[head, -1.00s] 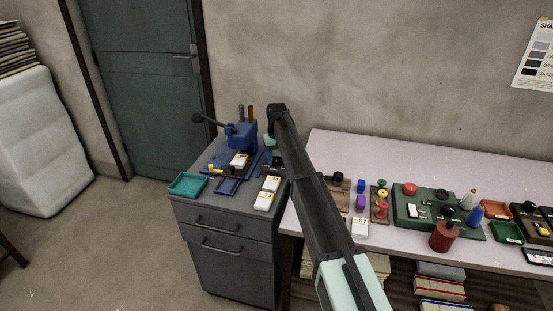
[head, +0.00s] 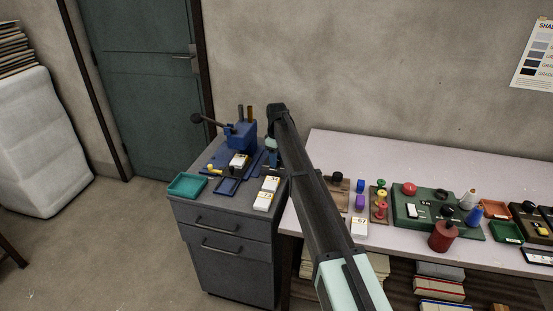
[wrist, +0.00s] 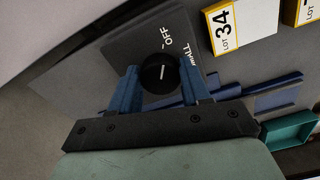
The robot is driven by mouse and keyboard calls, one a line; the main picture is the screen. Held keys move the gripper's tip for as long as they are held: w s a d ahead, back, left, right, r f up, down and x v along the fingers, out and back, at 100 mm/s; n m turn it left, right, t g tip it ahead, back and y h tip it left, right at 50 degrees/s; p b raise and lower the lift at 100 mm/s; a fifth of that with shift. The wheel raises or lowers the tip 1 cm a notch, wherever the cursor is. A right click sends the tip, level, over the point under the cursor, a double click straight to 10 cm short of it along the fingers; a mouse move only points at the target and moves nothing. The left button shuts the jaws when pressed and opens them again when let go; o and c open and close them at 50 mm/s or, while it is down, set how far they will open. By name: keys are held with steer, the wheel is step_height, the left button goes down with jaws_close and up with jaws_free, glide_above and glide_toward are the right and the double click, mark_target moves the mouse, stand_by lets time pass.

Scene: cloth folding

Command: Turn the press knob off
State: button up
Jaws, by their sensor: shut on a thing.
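The press knob (wrist: 152,84) is a round black dial with a short white mark on its face, seen in the wrist view. It sits on a dark plate (wrist: 125,52) with a white "OFF" label above the knob and a "SMALL" label to the right. The knob's white mark runs roughly up and down in the picture, towards the OFF side. My gripper (wrist: 160,76) has its blue fingers on both sides of the knob and is shut on it. In the head view my arm hides the knob and most of the gripper. The blue press (head: 240,135) with its black-ended lever stands just left.
White labelled boxes (head: 263,201) and a teal tray (head: 187,185) lie on the dark drawer cabinet (head: 226,228). A second white box (wrist: 234,28) is close to the knob's plate. The pale table (head: 400,160) to the right holds several small items.

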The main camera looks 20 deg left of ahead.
steer(key=shift+n, duration=0.4)
steer(key=o, duration=1.1)
steer(key=shift+r, duration=0.1)
step_height(320, 180, up, 14)
steer(key=shift+f, duration=0.2)
